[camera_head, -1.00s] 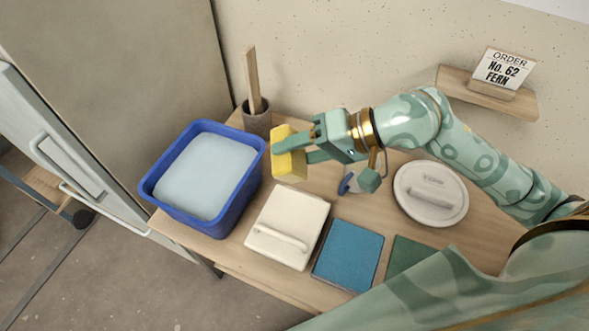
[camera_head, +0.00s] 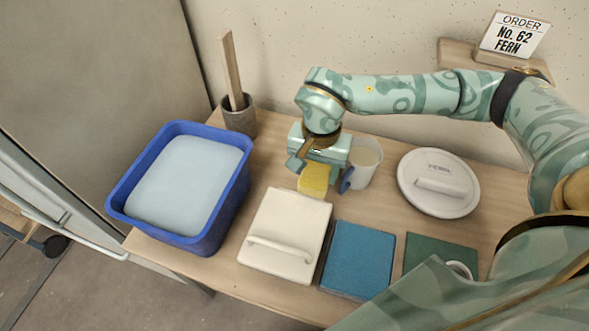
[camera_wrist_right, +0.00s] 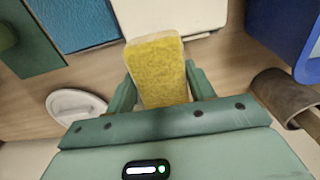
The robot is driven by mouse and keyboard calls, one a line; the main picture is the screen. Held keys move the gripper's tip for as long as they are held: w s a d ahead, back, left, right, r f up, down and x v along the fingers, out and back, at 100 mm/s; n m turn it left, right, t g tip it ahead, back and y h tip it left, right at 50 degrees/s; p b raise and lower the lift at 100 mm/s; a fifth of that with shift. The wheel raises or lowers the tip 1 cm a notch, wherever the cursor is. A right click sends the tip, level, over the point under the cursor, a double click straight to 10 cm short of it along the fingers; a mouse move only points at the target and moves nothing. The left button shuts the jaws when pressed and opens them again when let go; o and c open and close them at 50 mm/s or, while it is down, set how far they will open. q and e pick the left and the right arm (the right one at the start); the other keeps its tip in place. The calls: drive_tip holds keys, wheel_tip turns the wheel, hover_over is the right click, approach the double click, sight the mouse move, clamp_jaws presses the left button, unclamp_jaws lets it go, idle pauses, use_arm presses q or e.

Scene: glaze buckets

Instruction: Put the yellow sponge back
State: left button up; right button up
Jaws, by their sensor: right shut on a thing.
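The yellow sponge (camera_head: 313,180) is between the fingers of my right gripper (camera_head: 318,176), which is shut on it. I cannot tell whether the sponge touches the table. My left gripper is not in view.
A blue tub (camera_head: 238,200) of pale liquid stands left. A grey pot (camera_head: 240,118) with a wooden stick is behind it.

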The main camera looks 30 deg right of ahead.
drive_tip(key=w+f+b, duration=0.1)
drive_tip(key=w+f, duration=0.1)
drive_tip(key=w, duration=0.1)
drive_tip(key=w+f+b, duration=0.2)
drive_tip(key=w+f, duration=0.1)
drive_tip(key=w+d+f+b, duration=0.1)
drive_tip(key=w+f+b, duration=0.1)
drive_tip(key=w, duration=0.1)
drive_tip(key=shift+f, duration=0.25)
drive_tip(key=shift+w+f+b, duration=0.3)
drive_tip(key=shift+w+f, duration=0.05)
drive_tip(key=shift+w, duration=0.1)
wheel_tip(320, 180, down, 3)
drive_tip(key=shift+w+f+b, duration=0.1)
drive_tip(key=shift+w+b, duration=0.05)
drive_tip(key=shift+b, duration=0.9)
drive_tip(key=shift+f, duration=0.3)
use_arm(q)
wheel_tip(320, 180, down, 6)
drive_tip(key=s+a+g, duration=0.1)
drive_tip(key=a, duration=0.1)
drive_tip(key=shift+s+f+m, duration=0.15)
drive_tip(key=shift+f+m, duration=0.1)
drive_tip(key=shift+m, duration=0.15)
use_arm(e)
drive_tip(key=shift+r, duration=0.25)
drive_tip(key=o, duration=1)
